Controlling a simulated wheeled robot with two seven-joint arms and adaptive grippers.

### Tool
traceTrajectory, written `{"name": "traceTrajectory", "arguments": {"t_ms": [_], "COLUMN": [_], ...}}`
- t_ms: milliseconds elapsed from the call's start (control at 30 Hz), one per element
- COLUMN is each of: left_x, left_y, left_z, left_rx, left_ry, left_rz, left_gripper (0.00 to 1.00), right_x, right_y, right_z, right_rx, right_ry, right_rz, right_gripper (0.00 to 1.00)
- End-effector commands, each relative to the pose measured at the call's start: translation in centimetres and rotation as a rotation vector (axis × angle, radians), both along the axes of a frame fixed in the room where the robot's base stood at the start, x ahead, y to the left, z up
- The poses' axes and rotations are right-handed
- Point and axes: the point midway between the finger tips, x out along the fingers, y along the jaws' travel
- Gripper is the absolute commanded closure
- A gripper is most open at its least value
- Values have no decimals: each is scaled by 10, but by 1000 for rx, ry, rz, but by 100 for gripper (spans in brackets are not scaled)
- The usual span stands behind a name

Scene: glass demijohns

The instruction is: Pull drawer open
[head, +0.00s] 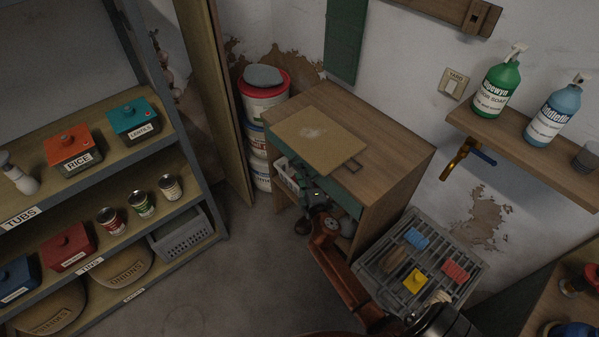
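The small wooden cabinet (402,165) stands against the back wall with a board on its top. Its drawer has a green front (345,199) just under the top, facing the lower left. My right gripper (311,190) is at this front, and its arm reaches in from the lower right. The gripper and wrist cover the middle of the front and any handle there. The fingers are small and dark, so I cannot tell whether they are shut on anything. How far the drawer stands out is unclear. My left gripper is not in view.
A grey slatted rack (450,297) with sponges stands right of the cabinet. Paint buckets (264,92) are stacked at its left. A shelf (190,218) with tins and tubs fills the left. A wall shelf (535,158) holds bottles. The floor (240,265) before the cabinet is clear.

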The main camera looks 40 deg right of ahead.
Motion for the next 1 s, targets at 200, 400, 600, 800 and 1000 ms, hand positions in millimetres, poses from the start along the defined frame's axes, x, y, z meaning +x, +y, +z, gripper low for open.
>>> {"name": "traceTrajectory", "arguments": {"t_ms": [200, 400, 600, 800, 1000], "left_x": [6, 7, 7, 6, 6], "left_y": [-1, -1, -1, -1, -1], "left_z": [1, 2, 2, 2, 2], "left_rx": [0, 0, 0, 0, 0], "left_ry": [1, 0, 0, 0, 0], "left_rz": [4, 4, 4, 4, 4], "left_gripper": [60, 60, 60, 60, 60], "right_x": [12, 11, 11, 11, 10], "right_y": [-5, -7, -7, -7, -7], "right_z": [-2, -1, -1, -2, -2], "right_rx": [1, 2, 2, 2, 2], "right_ry": [1, 0, 0, 0, 1], "right_rz": [-2, -4, -4, -5, -5], "right_gripper": [73, 73, 84, 98, 100]}}
